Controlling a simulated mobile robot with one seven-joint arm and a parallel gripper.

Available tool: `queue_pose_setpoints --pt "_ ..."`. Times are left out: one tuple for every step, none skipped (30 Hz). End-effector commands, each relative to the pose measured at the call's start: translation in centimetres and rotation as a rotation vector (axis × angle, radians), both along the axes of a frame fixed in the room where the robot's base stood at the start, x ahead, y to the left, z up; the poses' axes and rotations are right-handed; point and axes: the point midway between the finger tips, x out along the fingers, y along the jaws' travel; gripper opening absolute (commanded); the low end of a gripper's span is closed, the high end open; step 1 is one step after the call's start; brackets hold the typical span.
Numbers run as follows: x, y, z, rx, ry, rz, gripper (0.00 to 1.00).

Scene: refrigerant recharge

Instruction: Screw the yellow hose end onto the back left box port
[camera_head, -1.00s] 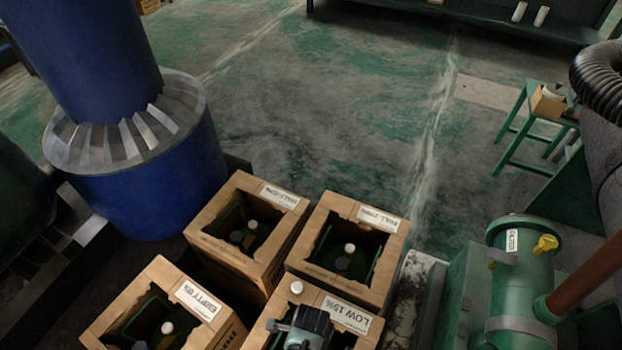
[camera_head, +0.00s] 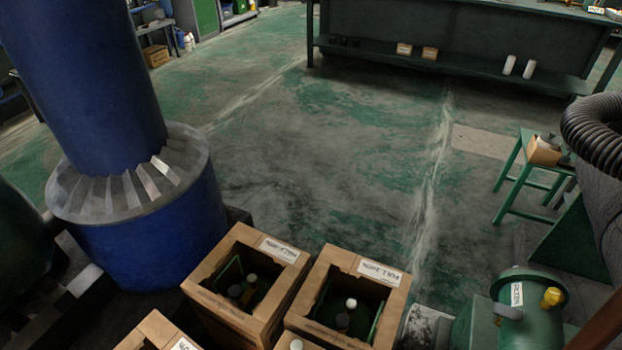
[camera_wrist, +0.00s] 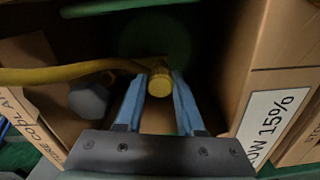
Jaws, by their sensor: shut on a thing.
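In the wrist view my gripper (camera_wrist: 160,84) has its blue fingers closed on the yellow hose end (camera_wrist: 161,88). The yellow hose (camera_wrist: 60,74) runs off to the left from it. The gripper is outside the head view. There the back left box (camera_head: 215,306) stands open at the top, with a dark and a pale cap (camera_head: 251,280) inside. Whether either is the port is unclear.
The back right box (camera_head: 345,340) stands close beside the back left one, also open. The front boxes are mostly cut off below. A grey knob (camera_wrist: 88,100) lies left of the hose end. A blue column (camera_head: 150,235) stands at left and green machinery (camera_head: 530,310) at right.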

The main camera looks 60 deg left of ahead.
Motion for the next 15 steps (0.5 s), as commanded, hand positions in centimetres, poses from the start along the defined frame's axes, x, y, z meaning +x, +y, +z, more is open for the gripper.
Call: queue_pose_setpoints --pt "0.15 0.08 -0.03 0.004 -0.005 -0.031 0.00" --pt "0.15 0.08 -0.02 0.004 -0.005 -0.060 0.00" --pt "0.14 0.08 -0.03 0.003 -0.004 -0.103 0.00" --pt "0.14 0.08 -0.04 0.003 -0.004 -0.137 0.00" --pt "0.13 0.08 -0.05 0.003 -0.004 -0.170 0.00" --pt "0.13 0.08 -0.09 0.003 -0.004 -0.162 0.44" --pt "0.13 0.08 -0.10 0.003 -0.004 -0.160 0.49" --pt "0.12 0.07 -0.09 0.003 -0.004 -0.159 0.55" --pt "0.10 0.07 -0.09 0.003 -0.003 -0.159 0.62" --pt "0.10 0.05 -0.08 0.002 -0.003 -0.159 0.68" --pt "0.09 0.05 -0.08 0.002 -0.003 -0.158 0.72" --pt "0.08 0.05 -0.07 0.002 -0.003 -0.158 0.72" --pt "0.07 0.04 -0.07 0.002 -0.003 -0.158 0.72" --pt "0.06 0.04 -0.07 0.002 -0.003 -0.157 0.72" --pt "0.05 0.04 -0.06 0.002 -0.003 -0.157 0.72"
